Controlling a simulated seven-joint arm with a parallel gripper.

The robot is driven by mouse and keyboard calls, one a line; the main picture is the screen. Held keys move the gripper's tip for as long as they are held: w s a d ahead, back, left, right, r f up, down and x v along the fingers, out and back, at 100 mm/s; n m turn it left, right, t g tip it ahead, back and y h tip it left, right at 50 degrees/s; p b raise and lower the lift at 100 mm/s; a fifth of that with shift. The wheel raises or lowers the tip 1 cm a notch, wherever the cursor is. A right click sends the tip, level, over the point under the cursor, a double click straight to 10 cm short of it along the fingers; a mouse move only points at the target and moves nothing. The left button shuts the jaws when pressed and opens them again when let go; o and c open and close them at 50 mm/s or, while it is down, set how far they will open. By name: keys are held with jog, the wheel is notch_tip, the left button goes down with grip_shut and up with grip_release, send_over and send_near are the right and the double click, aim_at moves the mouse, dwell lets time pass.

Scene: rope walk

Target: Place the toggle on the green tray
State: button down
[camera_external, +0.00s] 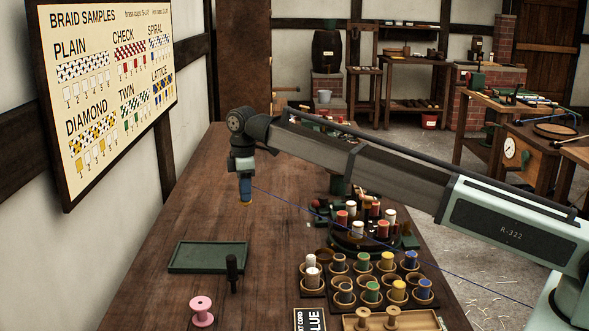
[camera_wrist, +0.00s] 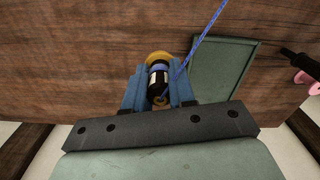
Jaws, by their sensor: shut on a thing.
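My gripper (camera_wrist: 159,92) is shut on a small spool (camera_wrist: 158,75) with tan ends, a dark and white middle and blue cord. Its name is unclear; no other thing in view is plainly the toggle. In the external view my gripper (camera_external: 245,188) points down, the spool's tan end (camera_external: 246,203) lowest, apparently above the table beyond the green tray. The green tray (camera_external: 208,257) is flat, rimmed and empty on the table. In the wrist view the tray (camera_wrist: 221,78) lies right of my gripper.
A blue cord (camera_external: 300,207) stretches from the spool to the right. A black upright peg (camera_external: 232,270) stands at the tray's near right, and a pink spool (camera_external: 202,311) is nearer. A round stand (camera_external: 362,236) and cups of coloured spools (camera_external: 371,292) fill the right. The table's far left is clear.

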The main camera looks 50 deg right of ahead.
jog(key=s+a+r+n, duration=0.1)
jog(key=s+a+r, duration=0.15)
jog(key=a, duration=1.35)
jog(key=m, duration=0.2)
send_over(210, 255)
jog(key=shift+s+f, duration=0.1)
jog(key=shift+f, duration=5.3)
jog(key=c, duration=1.4)
grip_release()
jog(key=shift+f, duration=0.15)
jog(key=o, duration=0.5)
jog(key=shift+c, duration=0.2)
notch_tip(210, 255, up, 12)
jog(key=shift+r, duration=0.2)
